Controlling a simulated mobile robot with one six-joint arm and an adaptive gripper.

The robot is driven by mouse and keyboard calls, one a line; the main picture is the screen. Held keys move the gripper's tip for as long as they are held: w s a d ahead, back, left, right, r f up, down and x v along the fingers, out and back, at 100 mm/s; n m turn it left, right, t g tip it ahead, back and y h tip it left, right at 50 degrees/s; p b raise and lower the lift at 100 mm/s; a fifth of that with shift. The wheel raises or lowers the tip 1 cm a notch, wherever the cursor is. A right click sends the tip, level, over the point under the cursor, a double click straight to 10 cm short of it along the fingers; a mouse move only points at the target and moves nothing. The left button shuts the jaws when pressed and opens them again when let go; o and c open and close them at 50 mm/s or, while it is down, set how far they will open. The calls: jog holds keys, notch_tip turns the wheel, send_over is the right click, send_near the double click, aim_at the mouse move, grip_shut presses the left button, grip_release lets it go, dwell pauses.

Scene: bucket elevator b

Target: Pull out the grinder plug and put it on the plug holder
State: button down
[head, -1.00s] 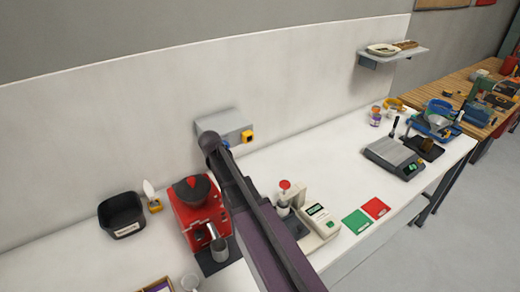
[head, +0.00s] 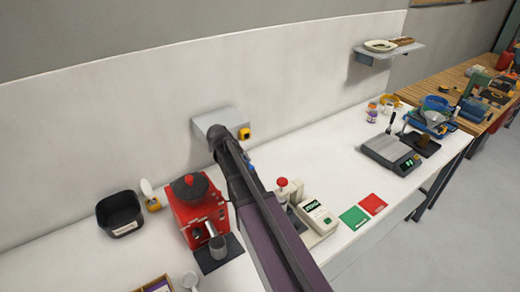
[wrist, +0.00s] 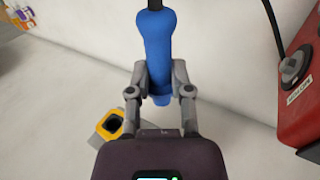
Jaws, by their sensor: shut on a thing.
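My gripper (wrist: 161,92) is shut on the blue plug (wrist: 157,40), its fingers on both sides of the plug's lower part in the wrist view. A dark cable leaves the plug at the top of that view. In the head view my arm hides most of the gripper; a bit of blue (head: 252,166) shows beside it, apart from the grey wall box (head: 213,121). A yellow square piece (head: 244,134) with a dark hole is on the box's right end; it also shows in the wrist view (wrist: 113,125). The red grinder (head: 194,208) stands left of my arm.
A black bin (head: 120,213) and a small yellow holder (head: 153,205) stand left of the grinder. A white device with a green display (head: 318,218) is right of my arm. A scale (head: 392,152) stands farther right.

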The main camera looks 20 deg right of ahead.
aim_at(247, 138)
jog(key=d+r+h, duration=0.2)
jog(key=d+r, duration=0.1)
jog(key=d, duration=0.3)
jog(key=shift+d+r+t+h, duration=0.15)
jog(key=shift+d+t+h, duration=0.15)
jog(key=shift+d+h, duration=0.1)
jog(key=shift+w, duration=0.2)
jog(key=shift+w+a, duration=0.2)
jog(key=shift+w, duration=0.7)
jog(key=shift+w+a, duration=0.2)
jog(key=shift+w, duration=0.75)
jog(key=shift+w+a, duration=0.2)
jog(key=shift+w, duration=0.7)
jog(key=shift+w+a, duration=0.2)
jog(key=shift+w, duration=0.7)
jog(key=shift+w+a, duration=0.15)
jog(key=shift+w, duration=0.7)
jog(key=shift+c, duration=2.3)
grip_release()
jog(key=shift+s, duration=0.1)
